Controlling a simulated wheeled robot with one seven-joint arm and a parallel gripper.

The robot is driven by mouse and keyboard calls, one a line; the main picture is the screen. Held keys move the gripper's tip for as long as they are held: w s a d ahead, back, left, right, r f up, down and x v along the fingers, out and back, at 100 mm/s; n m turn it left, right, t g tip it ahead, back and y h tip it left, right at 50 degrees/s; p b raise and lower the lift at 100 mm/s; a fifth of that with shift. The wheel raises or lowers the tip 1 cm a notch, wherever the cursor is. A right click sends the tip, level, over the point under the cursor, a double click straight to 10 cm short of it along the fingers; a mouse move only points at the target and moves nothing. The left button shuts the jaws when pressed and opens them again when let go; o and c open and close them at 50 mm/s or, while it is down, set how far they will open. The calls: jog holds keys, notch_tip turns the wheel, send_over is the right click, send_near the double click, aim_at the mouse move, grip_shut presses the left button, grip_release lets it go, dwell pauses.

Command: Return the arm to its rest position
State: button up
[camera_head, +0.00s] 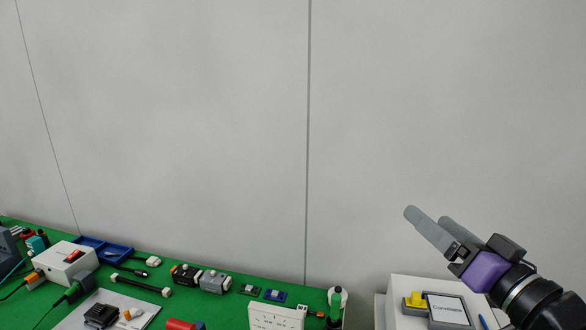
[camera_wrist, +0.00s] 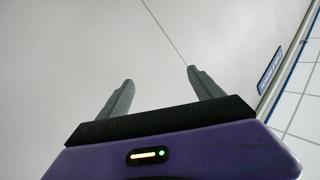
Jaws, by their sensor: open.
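My gripper (camera_head: 440,232) is at the right of the head view, raised in the air above a white box and pointing up and to the left. It has grey fingers and a purple body. In the wrist view my gripper (camera_wrist: 158,85) shows its two fingers apart with nothing between them. Most of my arm is outside the head view, cut off at the lower right.
A white box (camera_head: 400,318) bearing a yellow part (camera_head: 414,301) stands below my gripper. The space above is clear.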

jog(key=s+d+r+m+t+h, duration=0.1)
jog(key=s+r+m+t+h, duration=0.1)
jog(key=s+m+t+h, duration=0.25)
jog(key=s+a+f+n+g+b, duration=0.1)
jog(key=s+a+f+n+g, duration=0.1)
jog(key=s+f, duration=0.8)
jog(key=s+a+f+n+g+b, duration=0.1)
jog(key=s+a+f+n+g, duration=0.1)
jog(key=s+f, duration=0.9)
jog(key=s+a+f+n+g+b, duration=0.1)
jog(key=s+f+g, duration=0.3)
jog(key=s+f, duration=0.6)
jog(key=s+a+n, duration=0.1)
jog(key=s, duration=0.3)
jog(key=shift+s+f+h, duration=0.25)
jog(key=shift+s+h, duration=0.1)
jog(key=shift+s, duration=0.05)
